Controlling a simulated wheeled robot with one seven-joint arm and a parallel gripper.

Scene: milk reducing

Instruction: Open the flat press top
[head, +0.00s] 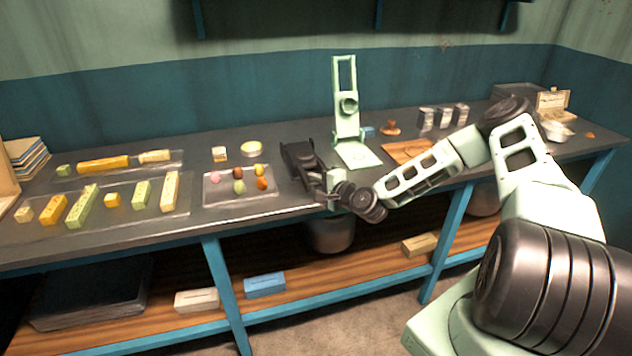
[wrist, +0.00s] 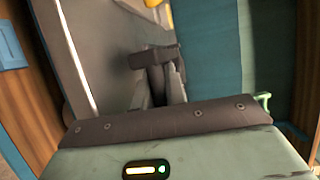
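A pale green device (head: 347,125) stands on the counter right of centre in the head view. It has a tall upright open frame, a round part midway up, and a flat square plate (head: 358,155) at its foot. It looks like the flat press, and the upright part stands raised above the plate. My gripper (head: 298,152) is a dark shape over the counter, left of this device and apart from it. In the wrist view my gripper (wrist: 157,70) shows dark fingers, partly hidden by the wrist housing; their opening is unclear. The press is not recognisable there.
A clear tray (head: 212,197) with several small coloured balls lies left of my gripper. Trays of yellow and green blocks lie farther left. A brown board (head: 408,151) lies right of the press, with several grey upright pieces (head: 443,117) behind. A pot hangs below the counter edge.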

